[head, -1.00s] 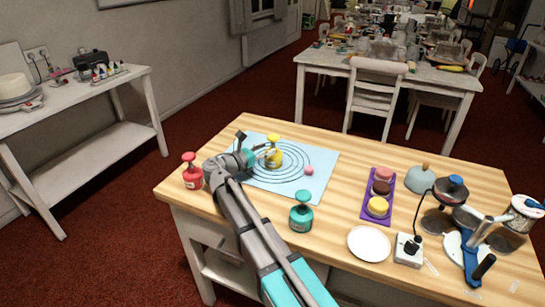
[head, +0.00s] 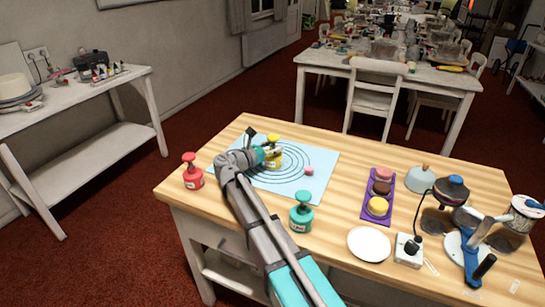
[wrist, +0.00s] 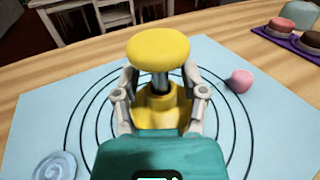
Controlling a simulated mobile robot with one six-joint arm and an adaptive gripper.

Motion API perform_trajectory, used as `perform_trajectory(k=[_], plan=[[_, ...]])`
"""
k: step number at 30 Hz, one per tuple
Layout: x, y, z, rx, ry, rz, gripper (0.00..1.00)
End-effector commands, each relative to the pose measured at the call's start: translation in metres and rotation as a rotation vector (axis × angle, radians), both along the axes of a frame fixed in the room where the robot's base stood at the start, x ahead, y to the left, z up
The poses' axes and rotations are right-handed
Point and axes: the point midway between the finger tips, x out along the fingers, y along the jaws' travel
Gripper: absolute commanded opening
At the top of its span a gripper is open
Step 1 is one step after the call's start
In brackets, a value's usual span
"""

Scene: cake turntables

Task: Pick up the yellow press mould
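My gripper (wrist: 160,88) comes in low from the left and has one finger on each side of the mould's body and stem. The fingers look open, with the mould between them; firm contact is not visible. My gripper's teal housing hides the lower front of the body. In the head view my gripper (head: 266,155) is beside the mould.
The blue mat (head: 317,187) carries a small pink ball (head: 309,171) right of the mould. A red press mould (head: 193,173) stands left of my arm, and a teal one (head: 301,214) stands right. A white plate (head: 369,244) and a purple tray (head: 368,212) lie further right.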

Motion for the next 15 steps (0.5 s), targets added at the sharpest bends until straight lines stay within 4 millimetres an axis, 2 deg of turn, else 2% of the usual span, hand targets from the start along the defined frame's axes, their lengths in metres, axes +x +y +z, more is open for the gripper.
perform_trajectory(k=[1,6,8,15], plan=[[-0.0001,0.0001,0.0,0.0,0.0,0.0,0.4],[-0.0001,0.0002,0.0,0.0,0.0,0.0,0.08],[-0.0001,0.0002,0.0,0.0,0.0,0.0,0.0],[-0.0001,0.0004,0.0002,-0.001,-0.001,0.0,0.0]])
